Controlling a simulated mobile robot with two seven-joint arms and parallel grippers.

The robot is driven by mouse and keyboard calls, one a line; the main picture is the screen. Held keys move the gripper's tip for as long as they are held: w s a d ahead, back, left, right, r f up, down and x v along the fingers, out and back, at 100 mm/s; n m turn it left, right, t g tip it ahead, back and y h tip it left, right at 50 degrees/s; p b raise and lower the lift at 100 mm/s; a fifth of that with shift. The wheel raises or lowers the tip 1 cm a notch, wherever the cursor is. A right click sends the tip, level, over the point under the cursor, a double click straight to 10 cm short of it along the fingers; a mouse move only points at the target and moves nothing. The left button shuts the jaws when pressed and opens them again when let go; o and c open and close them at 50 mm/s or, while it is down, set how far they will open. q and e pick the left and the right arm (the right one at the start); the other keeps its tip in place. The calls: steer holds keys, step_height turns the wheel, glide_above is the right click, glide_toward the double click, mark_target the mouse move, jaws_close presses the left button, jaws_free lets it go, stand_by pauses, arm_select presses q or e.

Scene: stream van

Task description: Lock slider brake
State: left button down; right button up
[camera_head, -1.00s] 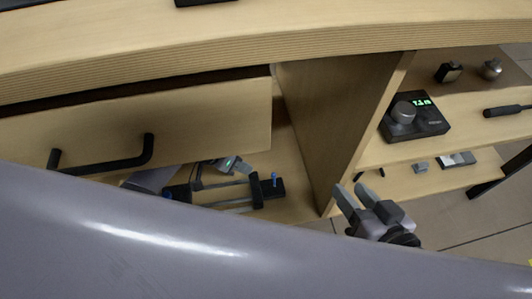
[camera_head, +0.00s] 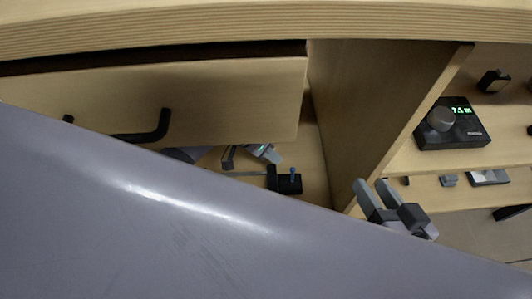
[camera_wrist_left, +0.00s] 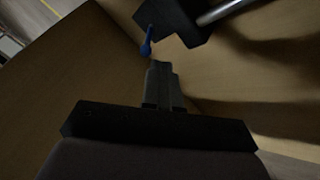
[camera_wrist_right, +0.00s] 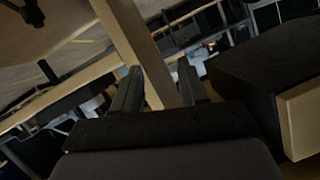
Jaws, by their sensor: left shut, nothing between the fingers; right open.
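The slider lies on the shelf below the drawer. In the head view its black end block (camera_head: 288,182) and part of a rail show; the rest is hidden. A small blue brake lever (camera_head: 292,173) stands up from the block. My left gripper (camera_head: 272,156) is just left of and behind the block. In the left wrist view its shut, empty fingers (camera_wrist_left: 158,66) are close to the tip of the blue lever (camera_wrist_left: 147,42), beside the block (camera_wrist_left: 173,20); I cannot tell if they touch. My right gripper (camera_head: 372,192) is open and empty, in front of the upright panel.
A drawer front (camera_head: 215,95) with a black handle (camera_head: 155,130) hangs above the slider. An upright wooden panel (camera_head: 385,100) stands right of it. A black device with a knob and green display (camera_head: 452,125) sits on the right-hand shelf. A grey smooth surface covers the lower left.

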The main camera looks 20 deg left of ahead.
mark_target(293, 175)
arm_select(q)
steer(key=b+x, duration=0.1)
steer(key=x, duration=0.2)
steer(key=shift+f, duration=0.1)
steer(key=shift+w+d+f+b, duration=0.15)
steer(key=shift+d+f+b, duration=0.3)
steer(key=shift+f, duration=0.05)
arm_select(e)
steer(key=shift+s+d+f+n+t+h, duration=0.15)
steer(key=shift+d+n+t+h, duration=0.15)
steer(key=shift+d+n+t, duration=0.4)
arm_select(q)
steer(key=shift+r+p, duration=0.1)
steer(key=shift+p, duration=0.2)
arm_select(e)
steer(key=shift+d+r+m, duration=0.2)
steer(key=shift+r+m, duration=0.05)
steer(key=shift+m, duration=0.05)
arm_select(q)
steer(key=shift+t, duration=0.3)
arm_select(e)
steer(key=shift+s+d+f+g, duration=0.1)
steer(key=shift+d+f+g, duration=0.05)
steer(key=shift+g, duration=0.15)
